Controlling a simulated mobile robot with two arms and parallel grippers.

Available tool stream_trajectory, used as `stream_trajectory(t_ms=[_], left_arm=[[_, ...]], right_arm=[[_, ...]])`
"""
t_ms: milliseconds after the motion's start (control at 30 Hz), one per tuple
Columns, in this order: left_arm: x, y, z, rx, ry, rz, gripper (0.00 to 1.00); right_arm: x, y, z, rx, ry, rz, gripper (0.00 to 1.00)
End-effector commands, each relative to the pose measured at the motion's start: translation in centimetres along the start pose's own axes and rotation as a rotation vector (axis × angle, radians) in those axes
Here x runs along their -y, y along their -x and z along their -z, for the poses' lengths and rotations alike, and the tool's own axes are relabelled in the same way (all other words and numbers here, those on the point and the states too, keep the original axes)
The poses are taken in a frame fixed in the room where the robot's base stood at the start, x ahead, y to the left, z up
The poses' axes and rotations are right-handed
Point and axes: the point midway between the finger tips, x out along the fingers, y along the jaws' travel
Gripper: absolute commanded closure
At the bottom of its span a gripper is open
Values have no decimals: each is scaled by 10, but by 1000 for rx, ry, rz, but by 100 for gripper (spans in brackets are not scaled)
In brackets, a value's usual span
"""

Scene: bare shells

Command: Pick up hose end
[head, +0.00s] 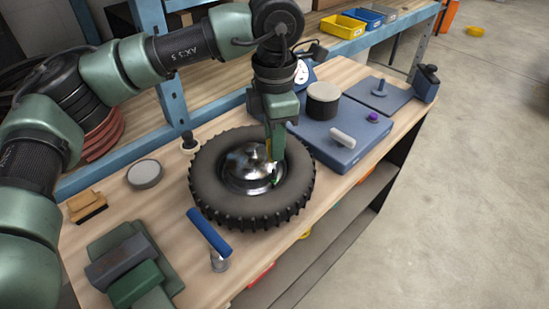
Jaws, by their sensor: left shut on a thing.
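My left gripper (272,158) points down over the hub of a black knobbly tyre (214,191) that lies flat on the wooden bench. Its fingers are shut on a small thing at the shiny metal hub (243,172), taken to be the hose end. The fingers mostly hide it, so I cannot make out its shape or whether it touches the hub. No run of hose shows clearly. My right gripper is not in view.
A blue unit (342,150) with a dial gauge (302,73) stands right of the tyre. A blue-handled tool (208,232), a grey disc (145,174), a brush (87,206) and a green vise-like block (135,265) surround its left side. A blue shelf post (171,92) stands behind.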

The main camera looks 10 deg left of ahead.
Motion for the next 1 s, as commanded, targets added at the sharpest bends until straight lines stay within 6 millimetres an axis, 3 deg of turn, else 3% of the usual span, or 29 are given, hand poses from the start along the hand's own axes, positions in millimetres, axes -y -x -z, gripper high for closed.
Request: stream_trajectory(t_ms=[300, 500, 700, 1000], left_arm=[[0, 79, -1, 4, 0, -3, 100], [0, 120, 0, 1, 0, -2, 100], [0, 143, 0, 0, 1, -2, 100], [0, 150, 0, 0, 0, 0, 100]], right_arm=[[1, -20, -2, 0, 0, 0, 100], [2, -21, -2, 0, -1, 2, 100], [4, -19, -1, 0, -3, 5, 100], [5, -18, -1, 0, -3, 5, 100]])
